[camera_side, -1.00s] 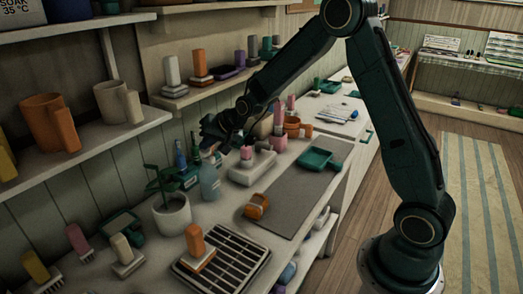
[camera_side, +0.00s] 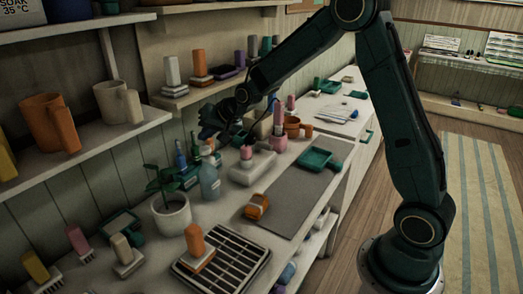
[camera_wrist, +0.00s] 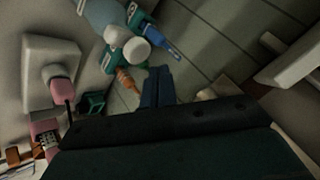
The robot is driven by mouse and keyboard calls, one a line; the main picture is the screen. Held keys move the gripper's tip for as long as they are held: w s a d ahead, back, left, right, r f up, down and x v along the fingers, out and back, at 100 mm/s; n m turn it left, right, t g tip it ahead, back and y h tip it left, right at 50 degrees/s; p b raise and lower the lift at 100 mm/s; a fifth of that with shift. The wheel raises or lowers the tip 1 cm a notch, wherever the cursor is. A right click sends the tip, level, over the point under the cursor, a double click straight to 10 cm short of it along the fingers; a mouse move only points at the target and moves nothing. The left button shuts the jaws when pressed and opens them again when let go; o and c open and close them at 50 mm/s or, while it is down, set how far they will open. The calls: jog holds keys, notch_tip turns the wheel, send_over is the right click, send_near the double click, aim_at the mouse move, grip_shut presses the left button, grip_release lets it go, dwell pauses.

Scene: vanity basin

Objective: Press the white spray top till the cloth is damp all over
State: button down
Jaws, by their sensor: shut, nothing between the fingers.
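A pale blue bottle (camera_side: 209,182) stands on the counter in the side view. It has a whitish top (camera_side: 206,151). In the wrist view the bottle (camera_wrist: 103,14) is at the upper left, with a round white top (camera_wrist: 136,49) close to the fingers in the picture. My gripper (camera_side: 207,132) is shut and empty, above and behind the bottle. Its dark blue fingers (camera_wrist: 157,82) show together in the wrist view. A flat grey sheet (camera_side: 298,202) lies on the counter; I cannot tell whether it is the cloth or a mat, nor whether it is damp.
A white block (camera_side: 250,168) with a pink piece stands right of the bottle. A potted plant (camera_side: 172,217) stands to its left. An orange ring-like object (camera_side: 257,206) sits by the grey sheet, and a teal tray (camera_side: 316,159) lies at its far end. Shelves (camera_side: 90,140) flank the left.

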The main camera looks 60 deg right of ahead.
aim_at(208, 150)
jog(key=shift+r, duration=1.85)
jog(key=shift+s, duration=0.1)
jog(key=shift+s+a+r, duration=0.1)
jog(key=shift+s+r, duration=0.05)
jog(key=shift+r, duration=0.05)
jog(key=s+a+r+n+g, duration=0.1)
jog(key=s+a+r+n, duration=0.15)
jog(key=s, duration=0.65)
jog(key=s+a+r+n+g, duration=0.1)
jog(key=s+r, duration=0.2)
jog(key=s, duration=0.6)
jog(key=s+a+r+n+g, duration=0.1)
jog(key=s+a+r+n, duration=0.15)
jog(key=s, duration=0.65)
jog(key=s+f+n+h, duration=0.1)
jog(key=s, duration=1)
jog(key=shift+d+f+n+g, duration=0.15)
jog(key=shift+d+n+g, duration=0.15)
jog(key=shift+d+n, duration=0.1)
